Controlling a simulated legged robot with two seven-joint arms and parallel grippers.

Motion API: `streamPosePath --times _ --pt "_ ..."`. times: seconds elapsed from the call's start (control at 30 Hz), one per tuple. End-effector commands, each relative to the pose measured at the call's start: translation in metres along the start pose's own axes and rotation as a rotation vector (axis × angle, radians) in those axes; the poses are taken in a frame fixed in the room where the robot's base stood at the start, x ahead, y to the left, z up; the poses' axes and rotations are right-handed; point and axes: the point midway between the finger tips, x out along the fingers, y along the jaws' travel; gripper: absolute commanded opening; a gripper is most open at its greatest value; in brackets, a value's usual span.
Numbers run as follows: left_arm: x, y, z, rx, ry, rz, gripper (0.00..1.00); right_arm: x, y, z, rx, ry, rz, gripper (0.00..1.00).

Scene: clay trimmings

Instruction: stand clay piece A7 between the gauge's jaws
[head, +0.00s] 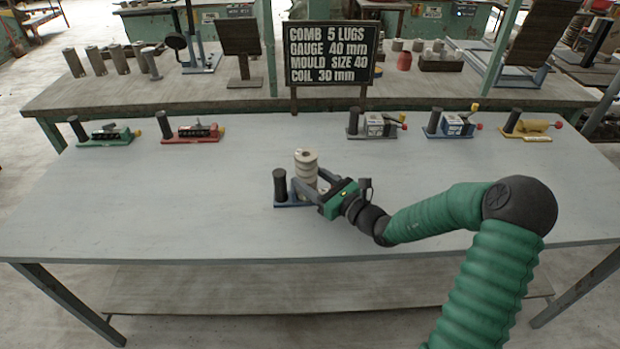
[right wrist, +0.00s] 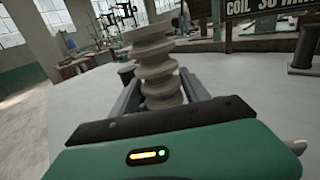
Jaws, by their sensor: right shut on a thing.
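A pale, ribbed clay piece (head: 306,170) stands near upright at the middle of the table; no A7 mark is readable on it. My right gripper (head: 309,190) is shut on its lower part. In the right wrist view the clay piece (right wrist: 156,70) rises between the two fingers and leans slightly. A blue-based device with a black post (head: 280,186), seemingly the gauge, is at the piece's left. The piece is over or right beside its base; the gripper hides its foot and any jaws, so I cannot tell whether it rests there. My left gripper is not in view.
Several small devices line the table's back: green (head: 104,134), red (head: 190,132), grey (head: 376,125), blue (head: 452,124) and yellow (head: 530,125). A sign (head: 330,54) reads "GAUGE 40 mm". The grey table (head: 150,205) is clear at left and front.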

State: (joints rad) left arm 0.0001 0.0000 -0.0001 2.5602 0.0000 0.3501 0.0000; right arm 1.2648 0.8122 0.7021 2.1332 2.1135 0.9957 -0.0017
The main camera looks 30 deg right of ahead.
Motion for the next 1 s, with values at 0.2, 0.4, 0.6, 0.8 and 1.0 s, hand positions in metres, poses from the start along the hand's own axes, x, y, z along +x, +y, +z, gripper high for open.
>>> streamPosePath --times 0.2,0.4,0.6,0.8,1.0 --pt "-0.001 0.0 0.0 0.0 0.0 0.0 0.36 0.0 0.0 0.002 -0.001 -0.003 0.001 0.0" --pt "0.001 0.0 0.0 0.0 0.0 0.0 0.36 0.0 0.001 -0.001 -0.001 -0.003 0.001 0.0" --pt "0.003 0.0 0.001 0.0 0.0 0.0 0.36 0.001 0.001 -0.005 -0.001 -0.003 0.001 0.0" --pt "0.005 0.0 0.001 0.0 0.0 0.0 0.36 0.001 0.0 -0.008 -0.002 -0.004 0.001 0.55" --pt "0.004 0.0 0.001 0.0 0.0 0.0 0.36 0.0 0.0 -0.008 -0.001 -0.002 0.0 0.79"
